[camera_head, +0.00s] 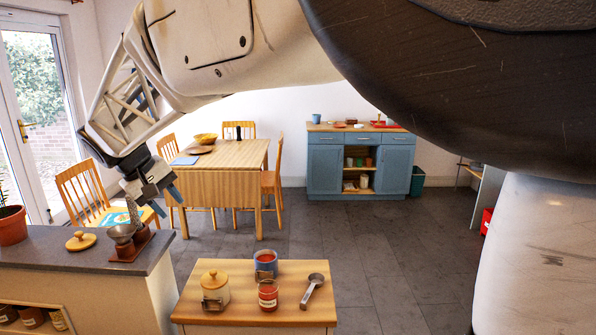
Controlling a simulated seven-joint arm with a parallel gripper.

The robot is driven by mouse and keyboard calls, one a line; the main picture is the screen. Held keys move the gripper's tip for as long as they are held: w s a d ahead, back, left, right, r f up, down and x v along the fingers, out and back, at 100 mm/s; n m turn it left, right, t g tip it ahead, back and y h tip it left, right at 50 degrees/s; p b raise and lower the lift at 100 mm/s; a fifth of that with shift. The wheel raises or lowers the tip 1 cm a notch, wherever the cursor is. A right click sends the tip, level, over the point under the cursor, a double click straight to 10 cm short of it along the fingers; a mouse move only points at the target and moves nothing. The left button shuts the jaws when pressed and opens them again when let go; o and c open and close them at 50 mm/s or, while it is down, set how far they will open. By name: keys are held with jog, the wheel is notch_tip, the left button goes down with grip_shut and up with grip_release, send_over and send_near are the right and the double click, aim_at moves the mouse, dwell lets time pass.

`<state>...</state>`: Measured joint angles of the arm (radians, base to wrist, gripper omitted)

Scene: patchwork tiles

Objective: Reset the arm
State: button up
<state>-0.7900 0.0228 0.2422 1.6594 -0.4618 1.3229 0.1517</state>
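My arm crosses the top of the head view from the right and bends down at the left. My gripper (166,201) hangs at the left, pointing down, with its two bluish fingers apart and nothing seen between them. It shows above and to the right of a metal bowl on a wooden stand (124,238) on the grey counter (48,256). I cannot tell its exact height above the counter.
A round lid (80,241) and potted plant (12,226) sit on the counter. A dining table (215,186) and blue cabinet (325,168) stand behind.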

jog(key=s+d+f+m+g+y, duration=0.15)
jog(key=s+d, duration=0.25)
jog(key=d, duration=1.1)
jog(key=s+d+m+y, duration=0.15)
jog(key=s+d, duration=0.25)
jog(key=d, duration=1.1)
jog(key=s+d+f+m, duration=0.3)
jog(key=s+d+f, duration=0.1)
jog(key=s+d, duration=0.4)
jog(key=s+d+f+m+t+y, duration=0.1)
jog(key=s+d+f+m, duration=0.2)
jog(key=s+d, duration=0.6)
notch_tip(320, 180, down, 2)
jog(key=s, duration=0.2)
jog(key=shift+s, duration=0.3)
